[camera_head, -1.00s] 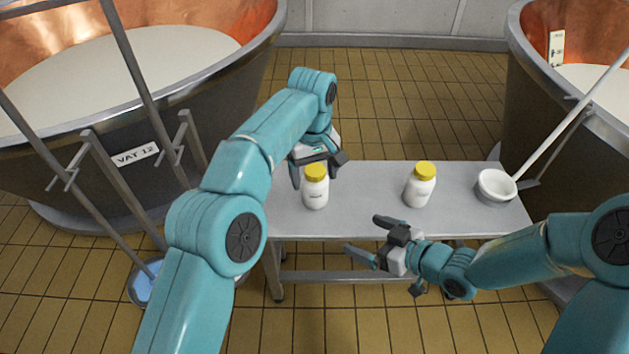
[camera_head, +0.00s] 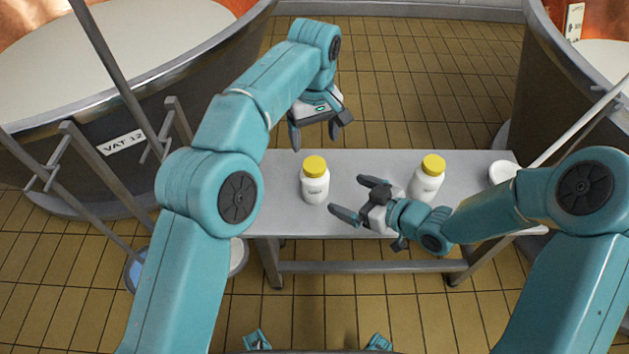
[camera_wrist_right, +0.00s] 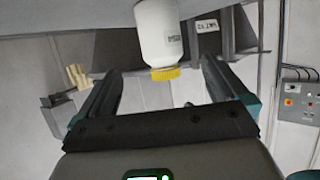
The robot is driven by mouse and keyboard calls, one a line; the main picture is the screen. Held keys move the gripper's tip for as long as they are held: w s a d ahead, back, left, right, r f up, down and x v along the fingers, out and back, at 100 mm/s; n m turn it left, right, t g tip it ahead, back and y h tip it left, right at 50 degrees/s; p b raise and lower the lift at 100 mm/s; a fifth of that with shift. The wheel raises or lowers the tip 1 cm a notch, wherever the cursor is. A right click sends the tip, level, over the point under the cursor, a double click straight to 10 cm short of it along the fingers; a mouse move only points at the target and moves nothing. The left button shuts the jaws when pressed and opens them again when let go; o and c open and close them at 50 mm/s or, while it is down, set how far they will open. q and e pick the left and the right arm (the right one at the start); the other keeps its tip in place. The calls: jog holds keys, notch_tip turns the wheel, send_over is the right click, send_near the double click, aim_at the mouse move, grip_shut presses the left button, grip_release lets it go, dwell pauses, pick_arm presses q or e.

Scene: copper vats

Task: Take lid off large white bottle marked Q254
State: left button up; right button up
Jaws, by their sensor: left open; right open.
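Two white bottles with yellow lids stand upright on the grey table (camera_head: 285,222). The left bottle (camera_head: 315,188) has its lid (camera_head: 315,165) on; the right bottle (camera_head: 427,185) also has its lid (camera_head: 434,163) on. Their labels are too small to read surely. My left gripper (camera_head: 315,132) is open and empty, above and behind the left bottle. My right gripper (camera_head: 347,196) is open, to the right of the left bottle and pointing at it, not around it. In the right wrist view a bottle (camera_wrist_right: 158,35) with a yellow lid (camera_wrist_right: 165,73) appears upside down beyond the open fingers.
A white bowl (camera_head: 501,172) sits at the table's right end, partly hidden by my right arm. Large copper vats stand left (camera_head: 95,130) and right (camera_head: 548,75), with metal rails by the left one.

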aim_at(316, 182)
pick_arm(q)
jog(key=shift+s, duration=0.1)
pick_arm(e)
jog(key=x, duration=1.1)
jog(key=shift+w+a+f, duration=0.1)
jog(key=shift+a+f, duration=0.2)
jog(key=shift+a, duration=0.05)
